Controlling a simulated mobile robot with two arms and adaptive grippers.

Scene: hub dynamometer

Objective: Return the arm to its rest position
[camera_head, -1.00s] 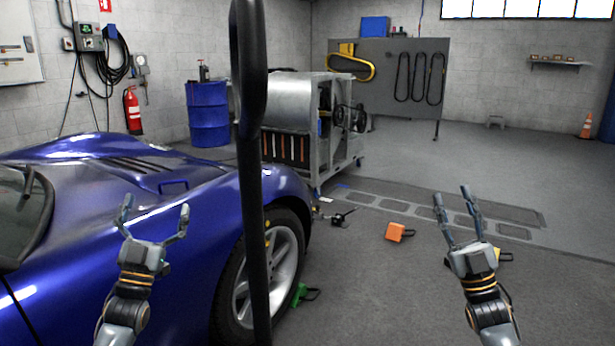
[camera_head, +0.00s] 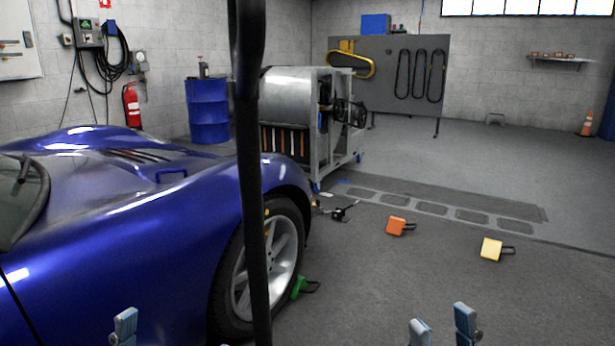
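My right gripper (camera_head: 443,329) shows at the bottom edge, right of centre. Its two blue-grey fingertips stand apart with bare floor between them, so it is open and empty. Of my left gripper (camera_head: 124,327), one fingertip shows clearly at the bottom left, in front of the blue car. No second fingertip is seen close beside it, and nothing is seen held. The rest of both grippers and both arms is below the picture.
A blue car (camera_head: 120,235) fills the left. A dark upright bar (camera_head: 252,190) crosses the view. Green (camera_head: 298,287), orange (camera_head: 396,226) and yellow (camera_head: 491,249) blocks lie on the floor. A grey machine cart (camera_head: 292,95) stands behind. The floor at right is open.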

